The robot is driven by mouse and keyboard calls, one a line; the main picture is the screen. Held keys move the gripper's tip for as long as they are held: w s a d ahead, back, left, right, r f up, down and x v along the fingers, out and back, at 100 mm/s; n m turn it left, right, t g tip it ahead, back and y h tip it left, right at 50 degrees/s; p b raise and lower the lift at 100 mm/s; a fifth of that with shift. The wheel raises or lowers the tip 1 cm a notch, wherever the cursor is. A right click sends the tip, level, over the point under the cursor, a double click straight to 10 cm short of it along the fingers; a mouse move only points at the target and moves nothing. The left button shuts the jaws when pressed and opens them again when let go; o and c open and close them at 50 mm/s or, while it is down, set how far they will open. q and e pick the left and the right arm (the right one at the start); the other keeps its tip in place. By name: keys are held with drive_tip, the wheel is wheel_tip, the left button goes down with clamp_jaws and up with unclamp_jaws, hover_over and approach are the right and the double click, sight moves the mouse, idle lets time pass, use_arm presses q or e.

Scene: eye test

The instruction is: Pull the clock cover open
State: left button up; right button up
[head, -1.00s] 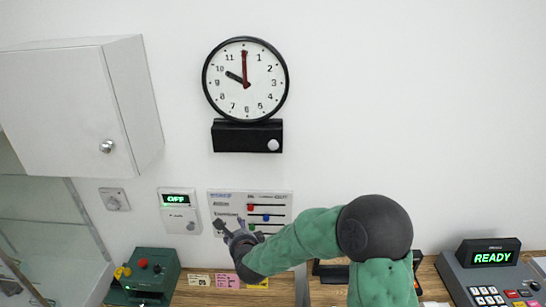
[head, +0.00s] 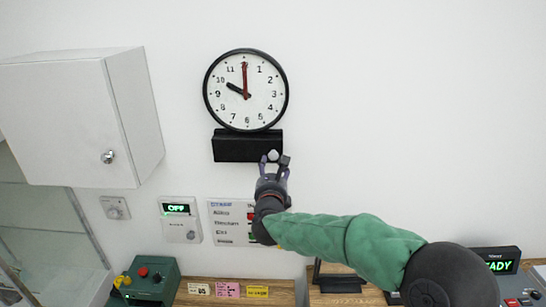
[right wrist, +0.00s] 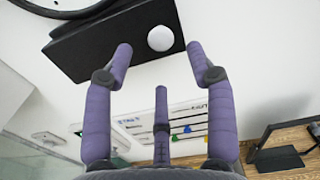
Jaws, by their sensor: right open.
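The black clock cover (head: 235,147) is a box on the wall under the round clock (head: 245,105), with a white round knob (head: 273,155) at its lower right. It looks closed. My right gripper (head: 275,162) is open and empty, its fingers raised just below the knob. In the right wrist view, the cover (right wrist: 90,42) is tilted at the top. The knob (right wrist: 160,38) appears between and slightly above the two outer fingertips; no finger visibly touches it. The third finger is below it. My left gripper is not in view.
A white wall cabinet (head: 60,115) hangs at left. Below are a dial (head: 115,208), a panel reading OFF (head: 180,220) and a slider board (head: 228,235), partly behind my arm. A green box (head: 150,280) stands on the counter. The wall right of the clock is clear.

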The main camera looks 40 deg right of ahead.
sight(273, 156)
drive_tip(key=shift+p+x, duration=0.8)
drive_tip(key=shift+x, duration=2.25)
drive_tip(key=shift+c, duration=0.2)
clamp_jaws()
